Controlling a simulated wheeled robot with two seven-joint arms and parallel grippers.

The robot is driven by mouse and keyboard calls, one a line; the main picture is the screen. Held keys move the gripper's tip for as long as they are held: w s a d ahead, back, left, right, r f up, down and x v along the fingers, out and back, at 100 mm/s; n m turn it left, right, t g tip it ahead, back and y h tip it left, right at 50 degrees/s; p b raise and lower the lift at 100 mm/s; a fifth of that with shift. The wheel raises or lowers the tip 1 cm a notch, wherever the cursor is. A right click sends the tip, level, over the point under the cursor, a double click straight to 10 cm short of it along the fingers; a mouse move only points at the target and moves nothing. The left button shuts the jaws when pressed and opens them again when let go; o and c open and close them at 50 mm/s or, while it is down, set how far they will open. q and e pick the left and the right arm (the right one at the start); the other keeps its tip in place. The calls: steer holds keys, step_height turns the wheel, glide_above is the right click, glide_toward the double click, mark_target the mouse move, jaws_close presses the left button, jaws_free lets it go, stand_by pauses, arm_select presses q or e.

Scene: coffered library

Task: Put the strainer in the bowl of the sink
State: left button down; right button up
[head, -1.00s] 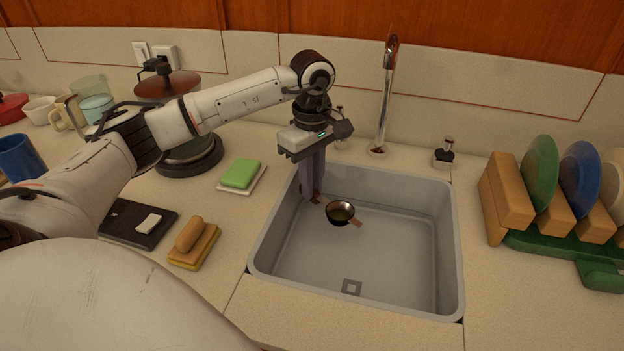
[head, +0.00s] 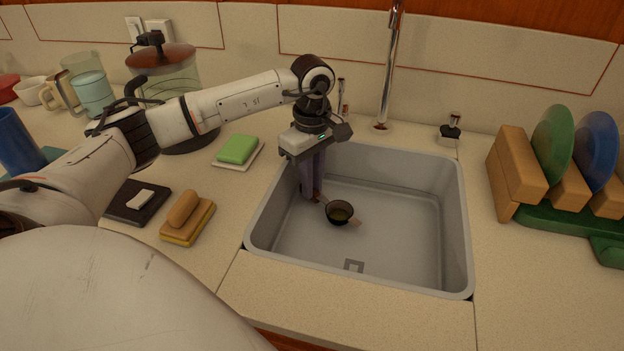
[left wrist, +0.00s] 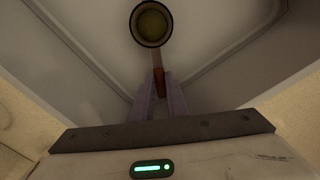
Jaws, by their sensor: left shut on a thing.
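The strainer (head: 339,212) is a small dark round cup with a handle. It is inside the grey sink bowl (head: 410,240), toward the left of the bowl. My left gripper (head: 314,198) points down into the sink and is shut on the strainer's handle. In the left wrist view the strainer's cup (left wrist: 151,23) is at the top, and its reddish-brown handle end (left wrist: 159,82) sits between the fingers of my left gripper (left wrist: 160,88). I cannot tell whether the strainer touches the sink floor. My right gripper is not in view.
A faucet (head: 390,75) stands behind the sink. A dish rack (head: 560,222) with plates is on the right. A green sponge (head: 238,149), a brown brush (head: 184,210) on a yellow sponge and a dark tray (head: 130,205) lie left of the sink. The front counter is clear.

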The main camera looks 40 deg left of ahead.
arm_select(q)
steer(key=shift+f+b, duration=0.4)
steer(key=shift+f, duration=0.35)
stand_by(0.8)
steer(key=c, duration=1.7)
jaws_free()
steer(key=shift+o, duration=0.2)
step_height(320, 180, up, 10)
steer(key=shift+r, duration=0.2)
